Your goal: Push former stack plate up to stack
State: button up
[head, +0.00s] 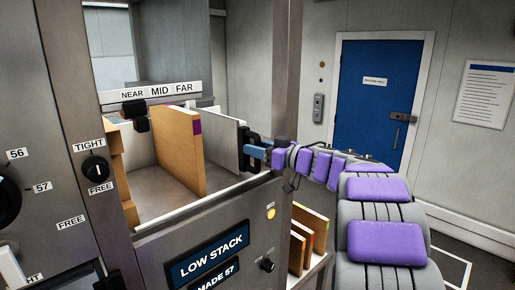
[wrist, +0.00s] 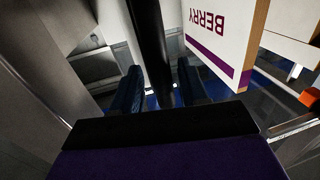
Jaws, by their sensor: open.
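The grey upright plate (head: 222,143) stands in the open-topped stack bay, with a black handle (head: 254,147) at its right side. A tan board (head: 176,150) with a purple corner stands to its left, with a clear gap between them. More tan pieces (head: 116,160) are at the bay's far left. My gripper (head: 256,152) is at the handle. In the wrist view, my gripper (wrist: 158,88) is open, its dark blue fingers on either side of a black bar (wrist: 150,45), likely the handle. Contact cannot be told.
A label strip (head: 160,92) reads NEAR, MID, FAR above the bay. A knob (head: 95,168) marked TIGHT and FREE is at left. Several boards (head: 308,235) stand in a lower rack. A white BERRY panel (wrist: 215,45) shows in the wrist view. The bay's front wall (head: 220,205) is low.

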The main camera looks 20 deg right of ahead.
grip_shut()
dwell(0.5)
